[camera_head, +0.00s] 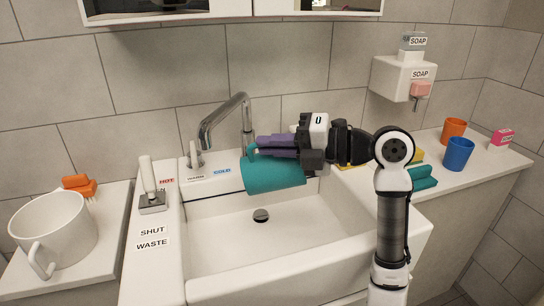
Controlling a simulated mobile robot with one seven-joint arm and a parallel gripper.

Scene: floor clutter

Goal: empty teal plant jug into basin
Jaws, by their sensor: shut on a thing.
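A teal plant jug (273,175) is tipped on its side above the back of the white basin (205,248). My gripper (277,146) is shut on the jug, with its purple fingers at the jug's upper side. The jug's left end points left, and part of the jug is hidden behind the fingers. I cannot tell whether anything is flowing out of it. The basin's drain (261,215) shows below the jug, and no water shows on the basin floor.
A chrome faucet (224,112) arches just behind the jug. A lever (149,178) stands on the left ledge. A large white mug (53,232) and an orange brush (79,184) sit at left. At right are blue (458,154) and orange (454,129) cups and a soap dispenser (404,77).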

